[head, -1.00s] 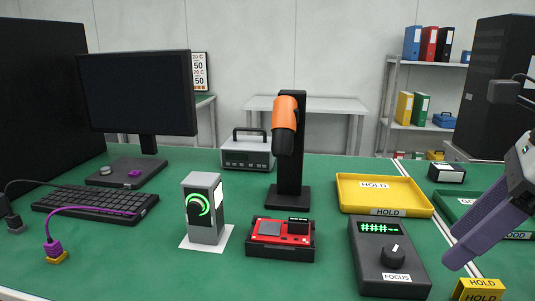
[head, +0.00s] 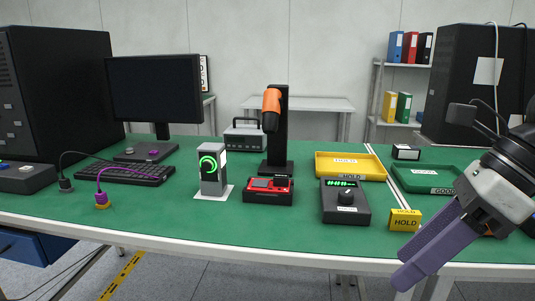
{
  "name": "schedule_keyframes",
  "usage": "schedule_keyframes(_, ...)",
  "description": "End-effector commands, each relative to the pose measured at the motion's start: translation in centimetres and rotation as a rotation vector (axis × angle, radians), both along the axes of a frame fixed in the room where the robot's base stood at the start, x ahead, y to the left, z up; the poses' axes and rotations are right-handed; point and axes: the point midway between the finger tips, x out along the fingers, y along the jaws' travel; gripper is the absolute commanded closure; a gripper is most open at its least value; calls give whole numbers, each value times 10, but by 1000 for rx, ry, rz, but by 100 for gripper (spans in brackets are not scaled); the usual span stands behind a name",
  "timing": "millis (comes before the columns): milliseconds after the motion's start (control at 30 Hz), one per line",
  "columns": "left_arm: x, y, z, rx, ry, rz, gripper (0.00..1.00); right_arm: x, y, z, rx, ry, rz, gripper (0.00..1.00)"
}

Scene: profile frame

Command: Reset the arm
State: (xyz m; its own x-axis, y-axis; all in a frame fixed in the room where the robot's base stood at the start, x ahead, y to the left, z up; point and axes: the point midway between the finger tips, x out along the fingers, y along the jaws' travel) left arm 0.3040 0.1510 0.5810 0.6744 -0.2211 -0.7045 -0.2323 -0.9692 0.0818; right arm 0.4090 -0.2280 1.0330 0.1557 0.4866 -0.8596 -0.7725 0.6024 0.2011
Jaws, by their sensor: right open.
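My right gripper (head: 402,264) comes in from the right side of the head view. Its two purple fingers point down and to the left, in front of the table's front edge as seen here. They are open, with nothing visible between them. The grey wrist (head: 500,190) hides part of the table's right end. My left gripper and arm are out of view.
The green table (head: 200,225) carries a yellow HOLD tray (head: 377,175), green tray (head: 425,187), FOCUS box (head: 337,210), yellow HOLD block (head: 405,220), red device (head: 257,195), orange scanner on a stand (head: 271,105), grey post (head: 212,185), keyboard (head: 125,172) and monitor (head: 155,88).

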Motion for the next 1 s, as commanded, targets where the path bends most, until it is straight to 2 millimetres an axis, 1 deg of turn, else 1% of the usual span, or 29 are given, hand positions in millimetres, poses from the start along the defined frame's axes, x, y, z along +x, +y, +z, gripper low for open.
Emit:
schedule_keyframes(33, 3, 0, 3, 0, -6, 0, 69, -2, 15, -4, 51, 24, 23, 50)
schedule_keyframes(167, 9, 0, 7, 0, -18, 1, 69, -7, 56, -10, 206, 88, 72, 50)
schedule_keyframes(200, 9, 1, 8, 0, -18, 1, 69, -9, 70, -11, 263, 112, 83, 50)
schedule_keyframes(267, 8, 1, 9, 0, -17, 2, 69, -13, 92, -12, 362, 157, 98, 50)
schedule_keyframes(333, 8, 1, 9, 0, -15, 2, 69, -18, 119, -9, 501, 222, 105, 50)
schedule_keyframes(400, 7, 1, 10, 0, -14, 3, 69, -22, 147, -3, 676, 310, 93, 50)
schedule_keyframes(467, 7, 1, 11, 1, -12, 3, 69, -21, 168, 6, 850, 399, 56, 50)
schedule_keyframes(500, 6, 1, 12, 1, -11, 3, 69, -18, 179, 12, 967, 464, 18, 50)
schedule_keyframes(567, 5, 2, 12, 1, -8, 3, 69, -8, 189, 20, 1137, 559, -61, 50)
schedule_keyframes(600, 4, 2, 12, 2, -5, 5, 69, 1, 191, 23, 1246, 623, -127, 50)
schedule_keyframes(667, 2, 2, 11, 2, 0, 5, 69, 18, 190, 22, 1403, 721, -250, 50)
schedule_keyframes(700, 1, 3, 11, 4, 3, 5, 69, 31, 186, 16, 1501, 788, -343, 50)
schedule_keyframes(767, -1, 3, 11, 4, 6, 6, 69, 51, 176, 0, 1636, 885, -505, 50)
schedule_keyframes(800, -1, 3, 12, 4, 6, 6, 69, 64, 167, -16, 1717, 950, -625, 50)
schedule_keyframes(867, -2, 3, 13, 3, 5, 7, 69, 80, 152, -49, 1822, 1043, -828, 50)
schedule_keyframes(900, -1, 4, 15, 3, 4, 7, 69, 87, 141, -76, 1879, 1105, -973, 50)
schedule_keyframes(933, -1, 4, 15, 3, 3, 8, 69, 90, 132, -98, 1915, 1146, -1086, 50)
schedule_keyframes(967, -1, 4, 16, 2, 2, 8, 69, 91, 125, -120, 1940, 1184, -1192, 50)
schedule_keyframes(1000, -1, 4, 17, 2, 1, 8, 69, 90, 116, -149, 1966, 1228, -1330, 50)
